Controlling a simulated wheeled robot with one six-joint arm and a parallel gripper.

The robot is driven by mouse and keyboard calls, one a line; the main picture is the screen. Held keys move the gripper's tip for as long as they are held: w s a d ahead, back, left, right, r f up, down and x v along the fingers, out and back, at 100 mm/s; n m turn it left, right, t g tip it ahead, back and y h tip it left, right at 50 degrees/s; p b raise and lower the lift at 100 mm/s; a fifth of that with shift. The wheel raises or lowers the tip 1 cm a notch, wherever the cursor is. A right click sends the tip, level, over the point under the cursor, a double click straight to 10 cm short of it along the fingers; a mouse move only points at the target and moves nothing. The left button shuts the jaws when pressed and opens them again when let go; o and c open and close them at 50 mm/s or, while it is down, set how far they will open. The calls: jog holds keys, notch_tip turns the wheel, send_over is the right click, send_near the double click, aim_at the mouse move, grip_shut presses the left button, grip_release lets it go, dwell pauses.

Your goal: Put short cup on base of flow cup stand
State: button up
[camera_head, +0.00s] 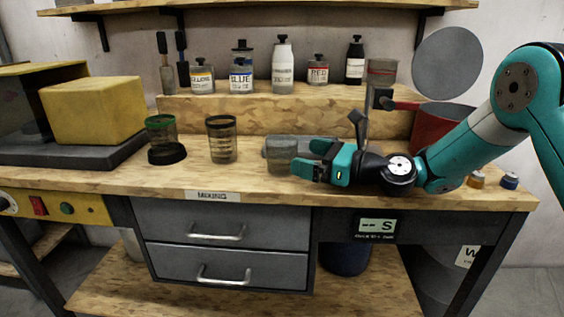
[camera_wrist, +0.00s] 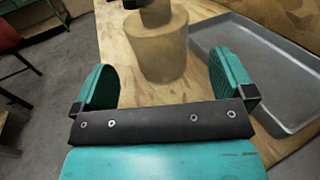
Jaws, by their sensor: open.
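A short, squat cup (camera_head: 281,155) stands upright near the front of the bench, just left of my gripper (camera_head: 311,158). In the wrist view the cup (camera_wrist: 157,50) looks tan and sits ahead of the fingers, roughly centred between them. My gripper is open and empty, pointing left, with a finger to either side of the cup's line. What seems to be the flow cup stand rises behind my wrist, with a grey cup (camera_head: 382,70) held high on it. Its base is hidden by my arm.
A grey tray (camera_wrist: 285,75) lies close beside the cup, on the wall side. A red container (camera_head: 440,125) is behind my arm. Bottles line the raised shelf.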

aim_at(282, 149)
jog(key=x, duration=0.7)
jog(key=shift+s, duration=0.1)
jog(key=c, duration=1)
jog(key=shift+r, duration=0.15)
jog(key=shift+c, duration=0.2)
